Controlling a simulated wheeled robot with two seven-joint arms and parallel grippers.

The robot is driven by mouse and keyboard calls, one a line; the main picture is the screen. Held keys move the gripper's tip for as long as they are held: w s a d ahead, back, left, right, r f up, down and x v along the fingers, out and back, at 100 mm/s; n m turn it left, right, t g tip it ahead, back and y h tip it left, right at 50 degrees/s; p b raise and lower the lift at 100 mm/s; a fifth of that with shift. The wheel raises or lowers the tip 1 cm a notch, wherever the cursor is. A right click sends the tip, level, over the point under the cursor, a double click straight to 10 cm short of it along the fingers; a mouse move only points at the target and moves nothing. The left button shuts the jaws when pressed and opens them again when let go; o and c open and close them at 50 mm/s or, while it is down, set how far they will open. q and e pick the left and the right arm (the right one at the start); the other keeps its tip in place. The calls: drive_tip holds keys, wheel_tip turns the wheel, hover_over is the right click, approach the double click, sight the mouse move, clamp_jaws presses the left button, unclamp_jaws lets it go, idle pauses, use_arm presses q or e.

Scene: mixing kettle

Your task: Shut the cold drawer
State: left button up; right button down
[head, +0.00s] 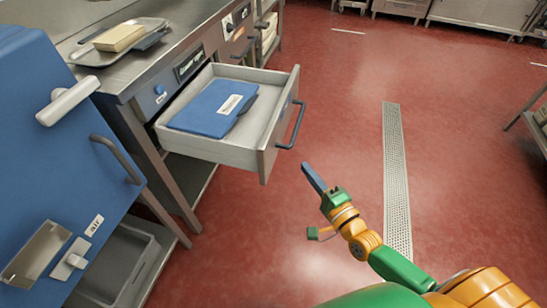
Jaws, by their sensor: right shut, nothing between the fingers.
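The cold drawer (246,152) is pulled well out from under the steel counter. Its front panel faces right and carries a dark bar handle (292,126). A flat blue package (205,108) with a white label lies inside it. My right gripper (307,168) is shut and empty. In the picture it is just right of and below the drawer front, with a visible gap to the handle. How far apart they are in depth is hard to tell. My left gripper is not in view.
A blue cabinet door (60,150) with a white lever and a grey handle stands at the left. A metal tray (92,52) with a pale block (119,38) sits on the counter (180,38). Red floor with a drain grate (394,170) lies open at the right.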

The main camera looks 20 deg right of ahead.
drive_tip(key=w+a, duration=0.1)
drive_tip(key=w, duration=0.1)
drive_tip(key=w+a, duration=0.1)
drive_tip(key=w, duration=0.2)
drive_tip(key=w+a, duration=0.2)
drive_tip(key=w, duration=0.1)
drive_tip(key=shift+w, duration=0.2)
drive_tip(key=shift+w+a, duration=0.15)
drive_tip(key=shift+a, duration=0.2)
